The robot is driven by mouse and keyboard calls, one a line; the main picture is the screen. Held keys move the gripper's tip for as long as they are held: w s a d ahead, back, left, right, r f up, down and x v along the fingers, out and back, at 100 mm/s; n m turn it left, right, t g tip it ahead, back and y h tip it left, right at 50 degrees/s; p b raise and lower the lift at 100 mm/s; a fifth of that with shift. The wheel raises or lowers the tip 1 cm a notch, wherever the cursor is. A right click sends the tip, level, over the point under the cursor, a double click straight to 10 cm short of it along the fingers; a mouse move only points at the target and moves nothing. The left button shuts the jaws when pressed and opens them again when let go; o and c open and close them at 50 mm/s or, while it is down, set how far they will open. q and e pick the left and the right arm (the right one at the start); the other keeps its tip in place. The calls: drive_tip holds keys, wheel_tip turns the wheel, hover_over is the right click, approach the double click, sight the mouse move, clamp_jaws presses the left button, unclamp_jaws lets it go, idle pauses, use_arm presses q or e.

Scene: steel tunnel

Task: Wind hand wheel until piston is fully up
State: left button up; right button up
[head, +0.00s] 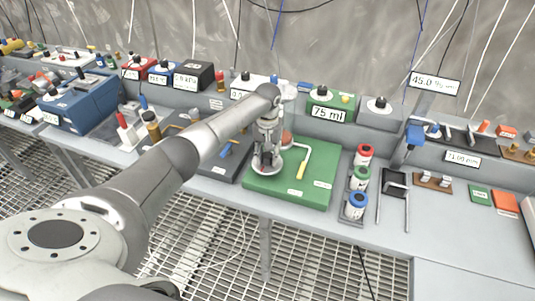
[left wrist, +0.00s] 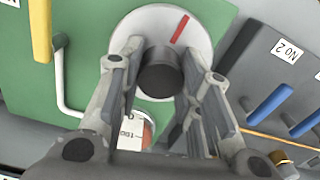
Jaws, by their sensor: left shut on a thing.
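The hand wheel is a white disc with a red mark and a dark central knob, seen in the left wrist view (left wrist: 197,42). In the head view its pale rim (head: 283,167) shows below my left gripper (head: 266,158). My left gripper's fingers point down around the dark knob (left wrist: 163,72) and are shut on it. The wheel sits on a green board (head: 313,195). A round part with a printed scale (left wrist: 140,128) is partly hidden by my fingers; I cannot tell the piston's height. My right gripper is out of view.
A green box with a "75 ml" sign (head: 327,114) stands behind the board. Red, green and blue capped spools (head: 360,179) stand to its right. A dark board with a blue lever (head: 226,149) lies to its left. The bench front is clear.

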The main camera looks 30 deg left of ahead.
use_arm(q)
drive_tip(key=m+p, duration=0.1)
drive_tip(key=m, duration=0.2)
drive_tip(key=shift+r, duration=0.15)
drive_tip(key=m+p, duration=0.1)
drive_tip(key=m, duration=0.3)
drive_tip(key=shift+w+m, duration=0.1)
drive_tip(key=shift+m, duration=0.3)
drive_tip(key=m+p, duration=0.1)
drive_tip(key=m, duration=0.3)
drive_tip(key=shift+d+m, duration=0.1)
drive_tip(key=shift+m, duration=0.2)
drive_tip(key=m, duration=0.9)
drive_tip(key=m+b, duration=0.1)
drive_tip(key=m, duration=0.3)
drive_tip(key=shift+m, duration=0.3)
drive_tip(key=m+b, duration=0.1)
drive_tip(key=m, duration=0.7)
drive_tip(key=shift+m+b, duration=0.3)
drive_tip(key=shift+b, duration=0.05)
